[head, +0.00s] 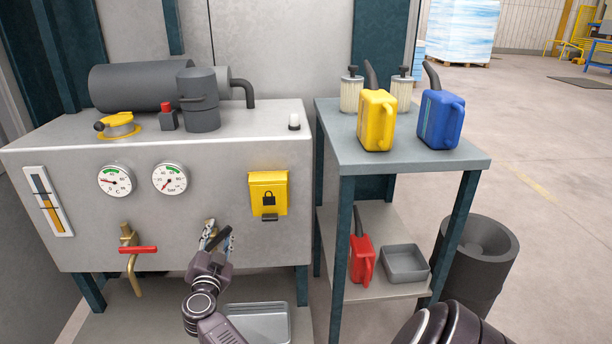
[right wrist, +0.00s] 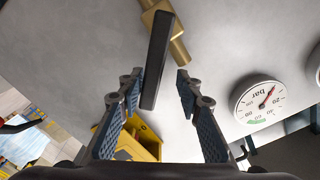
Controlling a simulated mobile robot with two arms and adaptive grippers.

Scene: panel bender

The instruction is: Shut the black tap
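The black tap's long black handle (right wrist: 157,62) shows in the right wrist view, on a brass body (right wrist: 168,32) fixed to the grey cabinet front. In the head view a little of the tap's brass (head: 209,222) shows behind my right gripper (head: 218,238), which covers most of it. In the right wrist view my right gripper (right wrist: 161,88) is open. The handle's near end reaches between the two fingers, closer to the left one, and no grip on it shows. My left gripper is not in view.
A second brass tap with a red handle (head: 138,249) is left of the gripper. A yellow lock box (head: 268,193) is close on the right. Two gauges (head: 170,179) sit above. A metal tray (head: 258,322) lies below. A side table (head: 462,158) with cans stands right.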

